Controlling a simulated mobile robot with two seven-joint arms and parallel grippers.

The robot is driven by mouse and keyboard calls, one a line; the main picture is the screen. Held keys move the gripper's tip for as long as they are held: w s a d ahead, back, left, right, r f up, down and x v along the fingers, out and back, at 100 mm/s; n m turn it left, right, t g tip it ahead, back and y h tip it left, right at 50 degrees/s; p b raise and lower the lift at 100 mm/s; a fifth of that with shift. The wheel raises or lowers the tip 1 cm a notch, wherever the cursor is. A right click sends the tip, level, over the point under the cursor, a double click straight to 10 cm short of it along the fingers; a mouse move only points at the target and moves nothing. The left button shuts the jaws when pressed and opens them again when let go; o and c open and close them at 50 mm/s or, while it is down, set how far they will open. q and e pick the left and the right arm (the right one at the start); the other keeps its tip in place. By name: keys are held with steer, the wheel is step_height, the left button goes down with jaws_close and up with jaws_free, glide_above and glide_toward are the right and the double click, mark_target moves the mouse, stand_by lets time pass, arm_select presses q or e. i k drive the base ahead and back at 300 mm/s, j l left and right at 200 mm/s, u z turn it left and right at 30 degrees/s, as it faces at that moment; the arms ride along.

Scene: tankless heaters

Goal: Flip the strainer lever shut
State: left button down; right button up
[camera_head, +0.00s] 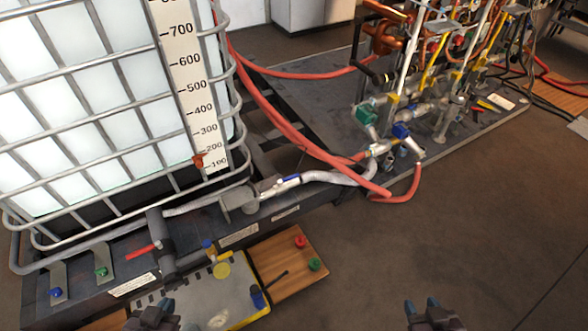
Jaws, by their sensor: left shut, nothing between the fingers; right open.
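Several coloured levers are in the head view, and I cannot tell for certain which one is the strainer lever. A blue handle (401,131) sits on the pipework at the near edge of the pallet, beside a green fitting (367,113). Another blue handle (288,181) lies along the silver pipe by the tank. A red lever (140,252) is on the dark base at the left. My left gripper (152,314) is shut and empty at the bottom edge, beside the grey panel. My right gripper (432,311) is open over bare floor. Neither touches a lever.
A caged white tank (80,110) fills the upper left. Red hoses (285,118) run from it to the pipe rack. A grey panel (195,298) and wooden board (285,262) with red and green knobs lie low in front. Floor at right is clear.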

mark_target(291, 177)
steer(key=l+u, duration=0.1)
steer(key=l, duration=0.75)
steer(key=i+l+u, duration=0.1)
steer(key=l, duration=0.3)
steer(key=i+l+u, duration=0.1)
steer(key=l, duration=0.35)
steer(key=i+l+u, duration=0.1)
steer(key=i+l, duration=0.2)
steer(key=i+l+u, duration=0.1)
steer(key=i+l, duration=0.2)
steer(key=l, duration=0.15)
steer(key=i+l+u, duration=0.1)
steer(key=i+l, duration=0.2)
steer(key=l, duration=0.15)
steer(key=i+l+u, duration=0.1)
steer(key=i+l, duration=0.15)
steer(key=l, duration=0.15)
steer(key=i+l+u, duration=0.1)
steer(key=i+l, duration=0.2)
steer(key=l, duration=0.15)
steer(key=i, duration=0.45)
